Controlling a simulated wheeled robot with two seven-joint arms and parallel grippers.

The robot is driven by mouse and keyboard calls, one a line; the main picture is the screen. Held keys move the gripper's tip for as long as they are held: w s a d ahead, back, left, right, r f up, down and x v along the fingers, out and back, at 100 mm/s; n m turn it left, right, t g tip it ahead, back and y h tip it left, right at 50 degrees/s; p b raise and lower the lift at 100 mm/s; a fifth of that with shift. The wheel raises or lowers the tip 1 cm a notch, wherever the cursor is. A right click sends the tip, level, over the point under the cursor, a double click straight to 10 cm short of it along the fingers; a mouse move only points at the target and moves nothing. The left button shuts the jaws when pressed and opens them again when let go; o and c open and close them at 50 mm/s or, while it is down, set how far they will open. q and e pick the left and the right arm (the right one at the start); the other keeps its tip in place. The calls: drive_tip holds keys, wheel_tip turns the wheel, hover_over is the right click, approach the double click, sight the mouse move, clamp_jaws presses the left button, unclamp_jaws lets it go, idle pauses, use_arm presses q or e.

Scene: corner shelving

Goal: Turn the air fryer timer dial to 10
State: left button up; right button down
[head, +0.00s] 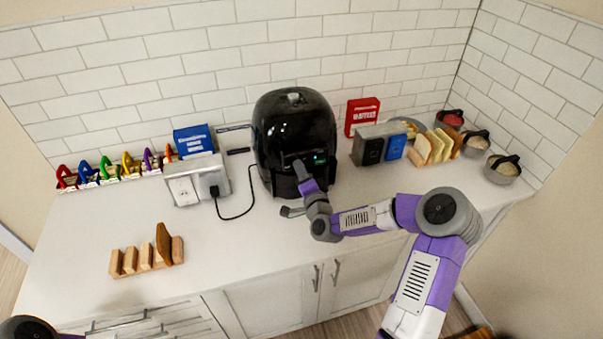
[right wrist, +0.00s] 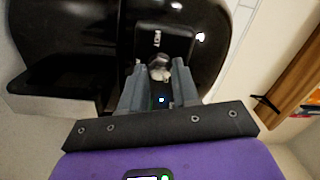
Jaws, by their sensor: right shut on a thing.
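The black air fryer (head: 285,117) stands on the counter against the tiled wall, and its dark front fills the top of the right wrist view (right wrist: 90,40). Its grey timer dial (right wrist: 159,66) sits on the front panel under a small label. My right gripper (head: 301,170) reaches the front of the fryer. In the right wrist view, its two grey fingers (right wrist: 160,78) are shut on the dial, one on each side. The dial's marks and pointer are too small or hidden to read. My left gripper is out of view.
A grey outlet box (head: 183,190) with a plugged-in cord stands left of the fryer. A grey box (head: 369,143), a red box (head: 362,115) and bread slices stand to the right. A wooden rack (head: 130,262) lies front left. The counter's front middle is clear.

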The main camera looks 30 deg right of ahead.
idle(0.4)
drive_tip(key=c, duration=0.8)
unclamp_jaws()
drive_tip(key=v, duration=0.7)
drive_tip(key=shift+s, duration=0.35)
